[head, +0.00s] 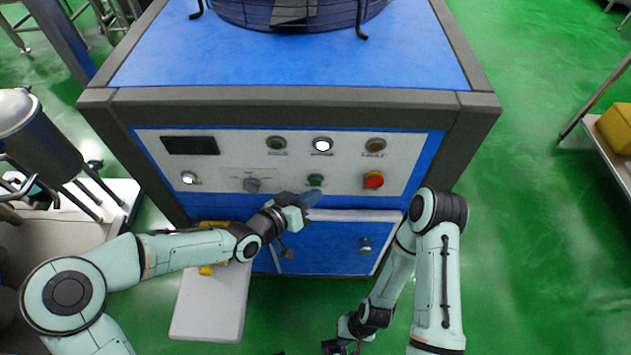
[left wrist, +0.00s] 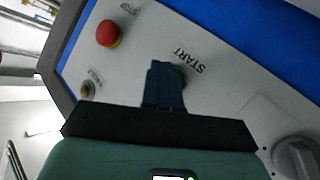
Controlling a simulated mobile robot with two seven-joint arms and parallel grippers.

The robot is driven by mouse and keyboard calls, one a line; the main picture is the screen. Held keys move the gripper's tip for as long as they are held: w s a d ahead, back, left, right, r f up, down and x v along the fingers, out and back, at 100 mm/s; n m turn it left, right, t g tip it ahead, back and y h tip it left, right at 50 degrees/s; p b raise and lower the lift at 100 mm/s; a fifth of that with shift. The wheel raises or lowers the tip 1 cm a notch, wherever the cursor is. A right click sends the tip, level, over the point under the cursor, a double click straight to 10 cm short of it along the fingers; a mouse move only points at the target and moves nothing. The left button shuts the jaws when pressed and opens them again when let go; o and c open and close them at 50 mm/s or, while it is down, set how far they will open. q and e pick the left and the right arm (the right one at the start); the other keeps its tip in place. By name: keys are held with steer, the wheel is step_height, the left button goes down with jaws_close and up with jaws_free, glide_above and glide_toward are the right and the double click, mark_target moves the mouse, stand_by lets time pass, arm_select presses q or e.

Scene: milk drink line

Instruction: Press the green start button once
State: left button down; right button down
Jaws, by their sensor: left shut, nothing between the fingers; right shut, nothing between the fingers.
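The green start button (head: 315,180) is on the white control panel, in the lower row between a grey rotary knob and a red button. My left gripper (head: 313,197) is shut and empty, with its blue fingertips just below the button in the head view. In the left wrist view, the shut fingers (left wrist: 165,75) cover most of the button beside the START label (left wrist: 189,61); only a dark edge shows. I cannot tell whether the fingertips touch the button. My right gripper (head: 340,347) is shut, low at the bottom edge of the head view, away from the panel.
The red button (head: 373,180) is right of the start button; the rotary knob (head: 252,185) is left. A row of lamps, one lit white (head: 322,145), is above. Blue cabinet doors (head: 325,247) are below. A pale board (head: 210,305) lies under my left arm.

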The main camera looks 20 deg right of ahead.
arm_select(q)
steer(key=shift+w, duration=0.15)
steer(key=shift+w+d, duration=0.1)
steer(key=shift+w, duration=0.15)
steer(key=shift+w+d, duration=0.15)
steer(key=shift+w, duration=0.25)
stand_by(0.9)
steer(key=shift+s, duration=0.1)
steer(key=shift+s+a+b, duration=0.25)
steer(key=shift+s+b, duration=0.05)
steer(key=shift+s, duration=0.4)
steer(key=shift+s, duration=0.1)
steer(key=s+b, duration=0.1)
steer(key=s, duration=0.1)
steer(key=s+a, duration=0.1)
steer(key=s, duration=0.1)
steer(key=shift+s+a+b, duration=0.2)
steer(key=shift+s+b, duration=0.1)
steer(key=shift+b, duration=0.05)
